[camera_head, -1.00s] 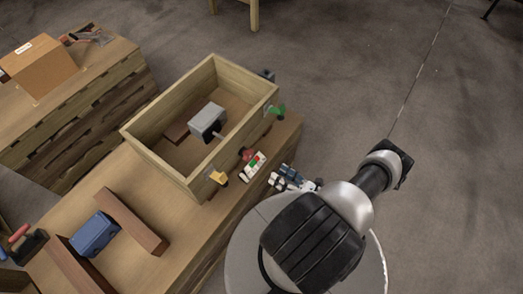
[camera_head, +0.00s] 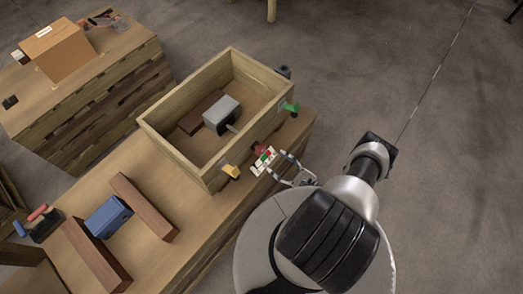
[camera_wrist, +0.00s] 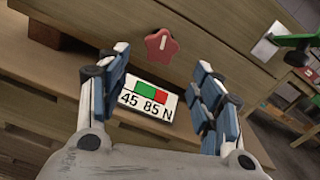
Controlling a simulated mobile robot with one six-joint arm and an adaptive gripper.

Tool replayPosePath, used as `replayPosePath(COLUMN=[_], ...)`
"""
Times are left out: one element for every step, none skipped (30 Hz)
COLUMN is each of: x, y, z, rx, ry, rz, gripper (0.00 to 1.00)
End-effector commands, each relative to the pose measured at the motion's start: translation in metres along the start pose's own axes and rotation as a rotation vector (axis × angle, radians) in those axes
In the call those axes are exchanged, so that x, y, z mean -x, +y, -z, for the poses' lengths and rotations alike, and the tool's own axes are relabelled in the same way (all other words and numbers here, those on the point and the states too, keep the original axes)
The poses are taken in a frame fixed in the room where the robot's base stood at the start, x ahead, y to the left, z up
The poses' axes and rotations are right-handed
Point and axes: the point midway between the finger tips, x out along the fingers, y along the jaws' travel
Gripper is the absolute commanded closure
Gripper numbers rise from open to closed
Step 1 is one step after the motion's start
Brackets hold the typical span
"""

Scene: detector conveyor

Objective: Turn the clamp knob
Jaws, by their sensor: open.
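The clamp knob is a red, star-shaped knob (camera_wrist: 161,45) with a pale pointer line, on the front wall of a wooden box. It also shows small and partly hidden in the head view (camera_head: 260,148). A white plate (camera_wrist: 148,101) below it reads "45 85 N" and has green and red bands. My gripper (camera_wrist: 160,70) is open and empty, with blue-grey finger pads either side of the plate. The knob is beyond the fingertips, between their lines, and not visibly touched. In the head view my gripper (camera_head: 283,166) is at the bench's right edge.
The open wooden box (camera_head: 165,140) holds a grey block (camera_head: 221,112). A green handle (camera_head: 290,107) is right of the knob and a yellow part (camera_head: 231,171) is left of it. A blue block (camera_head: 108,217) sits between brown bars on the bench. Open floor lies right.

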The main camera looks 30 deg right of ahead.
Motion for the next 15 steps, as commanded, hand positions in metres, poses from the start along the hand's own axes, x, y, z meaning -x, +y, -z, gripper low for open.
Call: replayPosePath(x=[-0.011,-0.017,-0.024,-0.029,-0.035,-0.042,-0.048,-0.053,-0.059,-0.064,-0.068,-0.073,-0.077,-0.080,-0.083], y=[0.002,0.002,0.002,0.002,0.002,0.002,0.002,0.001,0.001,0.002,0.002,0.001,0.001,0.001,0.001], z=[0.000,0.000,0.000,0.000,0.000,0.000,0.000,0.000,0.000,0.000,0.000,0.000,0.000,0.000,0.000], rx=[0.000,0.000,0.000,0.000,0.000,0.001,0.000,0.000,0.000,0.000,0.000,0.001,0.001,0.001,0.000], ry=[-0.002,-0.003,-0.003,-0.002,-0.002,-0.002,-0.003,-0.002,-0.002,-0.002,-0.002,-0.002,-0.001,-0.001,-0.001], rz=[-0.007,-0.008,-0.008,-0.007,-0.007,-0.007,-0.007,-0.006,-0.006,-0.006,-0.005,-0.005,-0.003,-0.004,-0.003], gripper=[0.40,0.40,0.40,0.40,0.40,0.40,0.40,0.40,0.40,0.40,0.40,0.40,0.40,0.40,0.40])
